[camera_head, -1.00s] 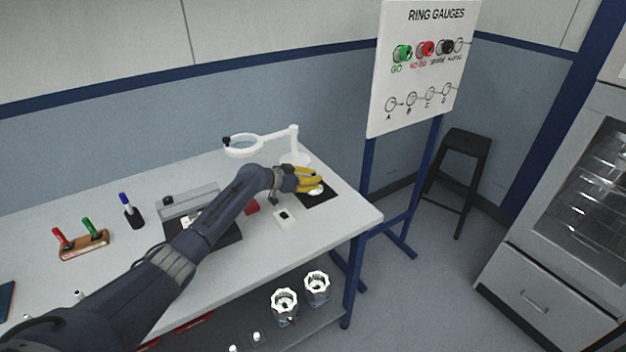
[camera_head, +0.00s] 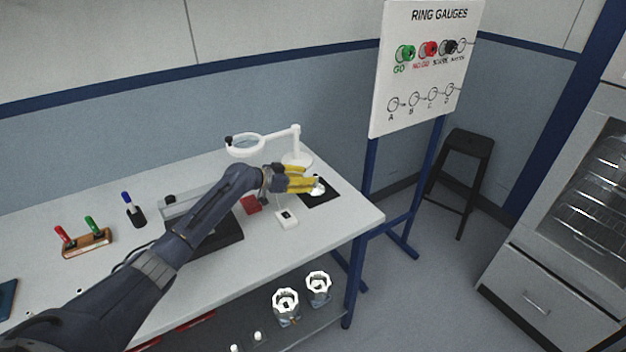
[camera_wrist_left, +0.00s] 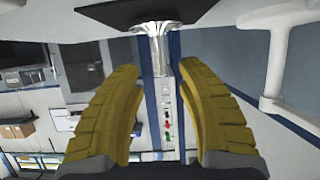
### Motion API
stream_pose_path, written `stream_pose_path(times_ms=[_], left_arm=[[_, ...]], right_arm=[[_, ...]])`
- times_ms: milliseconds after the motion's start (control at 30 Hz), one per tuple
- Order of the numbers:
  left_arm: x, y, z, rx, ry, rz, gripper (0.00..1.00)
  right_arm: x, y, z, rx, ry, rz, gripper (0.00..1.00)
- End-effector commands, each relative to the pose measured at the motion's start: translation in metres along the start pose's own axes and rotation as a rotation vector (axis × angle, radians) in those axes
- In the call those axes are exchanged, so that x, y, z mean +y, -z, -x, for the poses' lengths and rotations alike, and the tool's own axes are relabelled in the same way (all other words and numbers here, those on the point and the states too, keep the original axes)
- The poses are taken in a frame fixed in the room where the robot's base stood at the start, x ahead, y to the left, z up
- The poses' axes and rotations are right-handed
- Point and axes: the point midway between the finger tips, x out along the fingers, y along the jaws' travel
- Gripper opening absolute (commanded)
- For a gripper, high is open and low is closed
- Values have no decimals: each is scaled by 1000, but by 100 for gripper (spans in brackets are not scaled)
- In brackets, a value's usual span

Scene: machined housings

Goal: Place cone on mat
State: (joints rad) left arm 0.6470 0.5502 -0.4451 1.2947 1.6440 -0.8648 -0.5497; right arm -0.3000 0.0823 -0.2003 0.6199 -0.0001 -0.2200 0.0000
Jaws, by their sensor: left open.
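The cone (camera_head: 318,188) is a shiny silver piece standing on the black mat (camera_head: 321,199) at the right end of the bench. The left wrist view, which is upside down, shows the cone (camera_wrist_left: 157,42) with its wide base at the mat (camera_wrist_left: 125,14). My left gripper (camera_head: 314,182) has yellow fingers and is beside the cone, its tips close to it. My right gripper is out of view.
A white ring magnifier stand (camera_head: 297,158) is just behind the gripper. A white box (camera_head: 287,220) and a red block (camera_head: 251,205) lie in front of it. A dark tray (camera_head: 222,240) is under my arm. The bench's right edge is near the mat.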

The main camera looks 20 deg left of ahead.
Motion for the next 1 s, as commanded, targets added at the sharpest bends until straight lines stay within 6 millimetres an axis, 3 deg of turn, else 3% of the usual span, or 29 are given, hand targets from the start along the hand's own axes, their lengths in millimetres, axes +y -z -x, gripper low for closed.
stream_pose_path(times_ms=[200,400,600,1000], left_arm=[[0,-1,39,-2,1,-3,37],[0,0,63,-1,-1,-1,37],[1,0,74,-1,-1,0,37],[1,0,75,0,-1,-1,37]], right_arm=[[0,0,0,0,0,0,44],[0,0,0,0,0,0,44],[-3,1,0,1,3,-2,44],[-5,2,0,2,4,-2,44]])
